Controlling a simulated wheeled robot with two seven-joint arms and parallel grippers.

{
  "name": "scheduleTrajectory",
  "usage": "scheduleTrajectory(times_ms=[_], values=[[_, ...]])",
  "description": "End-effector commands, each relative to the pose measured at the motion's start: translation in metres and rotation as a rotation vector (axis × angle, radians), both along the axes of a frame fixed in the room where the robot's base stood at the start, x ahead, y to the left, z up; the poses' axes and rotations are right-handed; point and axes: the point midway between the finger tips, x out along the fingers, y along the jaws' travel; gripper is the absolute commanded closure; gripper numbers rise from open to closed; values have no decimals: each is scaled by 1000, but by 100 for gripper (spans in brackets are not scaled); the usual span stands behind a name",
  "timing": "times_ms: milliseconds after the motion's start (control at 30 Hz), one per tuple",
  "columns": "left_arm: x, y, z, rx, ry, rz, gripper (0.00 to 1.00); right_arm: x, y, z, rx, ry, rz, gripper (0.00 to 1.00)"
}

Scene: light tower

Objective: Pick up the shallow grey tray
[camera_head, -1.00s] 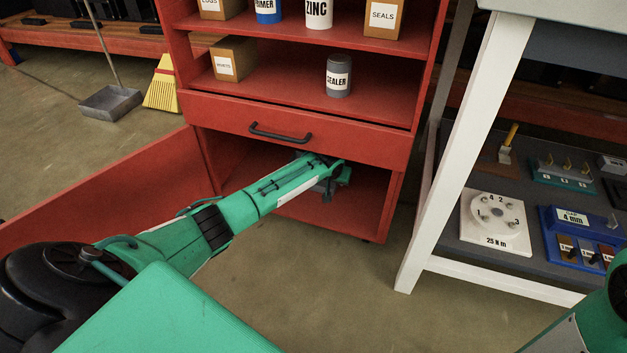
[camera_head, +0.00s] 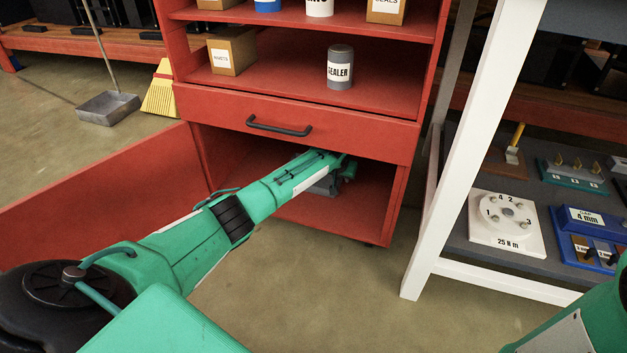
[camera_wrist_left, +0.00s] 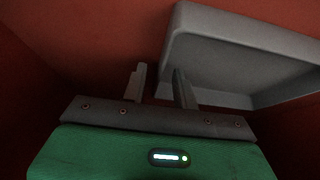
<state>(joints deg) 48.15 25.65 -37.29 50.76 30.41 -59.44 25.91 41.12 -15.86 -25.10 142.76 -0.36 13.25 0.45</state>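The shallow grey tray (camera_wrist_left: 245,60) is inside the red cabinet's lower compartment and fills the upper right of the left wrist view. My left gripper (camera_wrist_left: 160,80) is open at the tray's near left side. One finger is left of the tray's side wall and the other overlaps the tray, so the wall seems to lie between them. I cannot tell whether the fingers touch it. In the head view my left arm reaches into the compartment and its wrist hides the fingers. My right gripper is out of view; only part of that arm shows at lower right.
The compartment is under a closed drawer with a black handle (camera_head: 279,126). The open red door (camera_head: 100,192) spreads to the left under my arm. A white-legged bench (camera_head: 466,150) stands right of the cabinet. The sealer can (camera_head: 340,67) is on the shelf above.

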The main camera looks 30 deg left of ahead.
Motion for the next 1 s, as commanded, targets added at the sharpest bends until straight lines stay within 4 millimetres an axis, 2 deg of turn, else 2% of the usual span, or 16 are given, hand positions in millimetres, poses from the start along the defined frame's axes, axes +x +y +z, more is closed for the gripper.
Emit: scheduleTrajectory(times_ms=[167, 300, 333, 733, 1000], values=[[0, 0, 1, -1, -1, 0, 71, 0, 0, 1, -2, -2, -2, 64], [0, 0, 1, -1, -1, 0, 98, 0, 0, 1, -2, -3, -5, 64], [0, 0, 1, -1, -1, 0, 100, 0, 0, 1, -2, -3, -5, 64], [0, 0, 2, 0, -2, 0, 100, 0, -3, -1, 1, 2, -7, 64], [-1, 1, 9, 0, -2, 0, 100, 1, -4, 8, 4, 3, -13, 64]])
